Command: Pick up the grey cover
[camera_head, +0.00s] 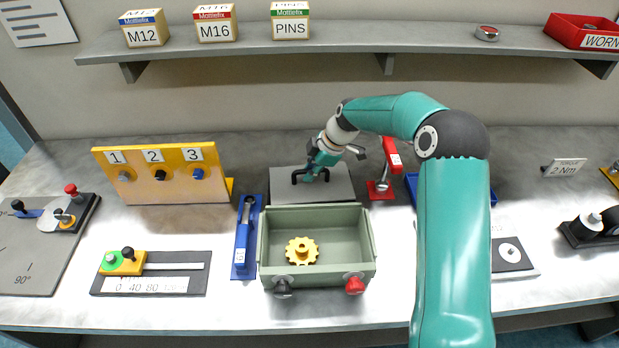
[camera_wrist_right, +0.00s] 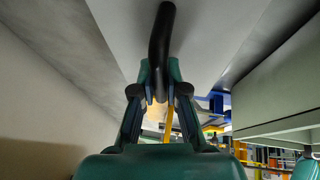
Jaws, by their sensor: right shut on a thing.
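The grey cover (camera_head: 338,189) is a flat plate with a black bar handle (camera_head: 297,177) on top, just behind the green open box (camera_head: 318,217). I cannot tell if it rests on the table or is slightly raised. My right gripper (camera_head: 312,174) comes down from above and is shut on the handle. In the right wrist view, the fingers (camera_wrist_right: 160,92) close around the black handle (camera_wrist_right: 162,40), with the grey cover (camera_wrist_right: 205,45) beyond. The box holds a yellow gear (camera_head: 301,251). My left gripper is not in view.
A red-based lever stand (camera_head: 381,189) is close right of the cover. A blue-based lever (camera_head: 245,238) stands left of the box. The yellow numbered panel (camera_head: 160,175) is farther left. A shelf (camera_head: 350,38) with labelled boxes runs along the wall. Clear table lies between panel and cover.

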